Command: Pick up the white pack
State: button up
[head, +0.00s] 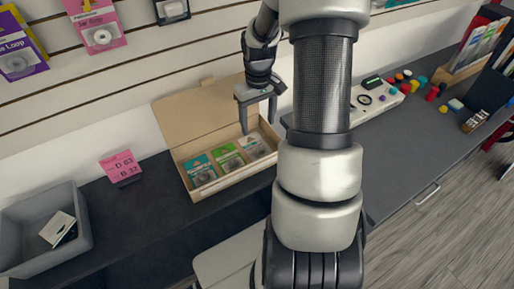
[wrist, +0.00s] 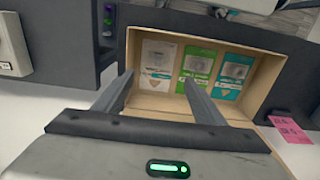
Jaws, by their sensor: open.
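An open cardboard box (head: 232,181) stands on the dark counter against the wall, with its lid folded back. Three flat packs lie in it side by side. The white pack (head: 256,149) is at the right end in the head view and at the left in the wrist view (wrist: 159,62). The green pack (head: 228,158) is in the middle and the teal pack (head: 200,168) at the other end. My gripper (head: 258,126) is open and empty above the box's right end. In the wrist view its fingertips (wrist: 158,78) spread around the white pack's image, apart from it.
A grey bin (head: 88,228) with a white item inside stands at the left. A pink price sign (head: 121,165) stands left of the box. A white tray (head: 378,97) and several small colored items are to the right. Packs hang on the wall behind.

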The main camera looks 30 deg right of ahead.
send_over(259, 145)
jog(key=f, duration=0.6)
jog(key=shift+s+a+f+b, duration=0.15)
jog(key=shift+s+a+b, duration=0.1)
jog(key=shift+a+b, duration=0.1)
jog(key=shift+w+d+f+b, duration=0.1)
jog(key=shift+d+f+b, duration=0.05)
jog(key=shift+f, duration=1.25)
jog(key=shift+w+d+f+b, duration=0.1)
jog(key=shift+d+f+b, duration=0.05)
jog(key=shift+f, duration=1.25)
jog(key=c, duration=1.2)
jog(key=shift+o, duration=0.2)
notch_tip(259, 145, up, 10)
jog(key=p, duration=0.1)
